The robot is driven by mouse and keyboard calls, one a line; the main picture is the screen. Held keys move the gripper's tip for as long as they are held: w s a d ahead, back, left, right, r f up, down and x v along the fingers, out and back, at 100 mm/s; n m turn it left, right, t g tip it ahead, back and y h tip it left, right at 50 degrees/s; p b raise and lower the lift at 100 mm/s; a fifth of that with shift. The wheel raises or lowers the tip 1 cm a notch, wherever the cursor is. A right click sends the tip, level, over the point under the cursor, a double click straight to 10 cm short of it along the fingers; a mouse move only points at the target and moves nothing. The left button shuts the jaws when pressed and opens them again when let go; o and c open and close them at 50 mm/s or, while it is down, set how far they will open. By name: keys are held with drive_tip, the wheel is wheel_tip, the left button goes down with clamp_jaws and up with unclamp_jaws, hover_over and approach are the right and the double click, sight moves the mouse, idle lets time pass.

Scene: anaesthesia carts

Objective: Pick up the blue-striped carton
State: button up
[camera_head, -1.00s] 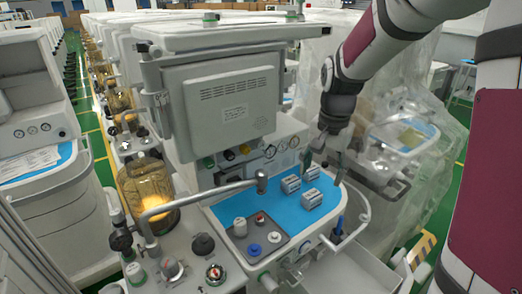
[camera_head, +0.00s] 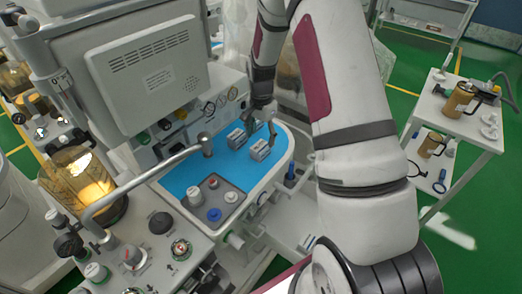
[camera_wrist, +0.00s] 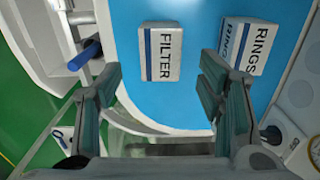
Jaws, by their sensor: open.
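The FILTER carton (camera_wrist: 161,54), white with a dark blue stripe along one edge, lies on the blue mat (camera_wrist: 205,100) in the wrist view. The RINGS carton (camera_wrist: 248,46), white with blue on its side, lies right of it, partly behind a finger. In the head view, two small pale cartons show, a nearer one (camera_head: 260,150) and a farther left one (camera_head: 237,138). My gripper (camera_wrist: 160,92) is open and empty. The FILTER carton sits beyond its fingertips, within the gap. The head view shows my gripper (camera_head: 264,118) over the mat, close to the nearer carton.
A grey tray (camera_head: 228,205) with vials stands at the mat's front. A metal bar (camera_head: 150,172) crosses left of it. A big grey machine housing (camera_head: 150,70) rises behind. A blue handle (camera_wrist: 85,52) sits outside the mat's rim. A side cart (camera_head: 460,120) stands far right.

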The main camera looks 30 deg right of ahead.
sight(261, 146)
drive_tip(key=shift+a+f+p, duration=0.15)
drive_tip(key=shift+f+p, duration=0.5)
drive_tip(key=shift+f, duration=2.45)
drive_tip(key=c, duration=1.3)
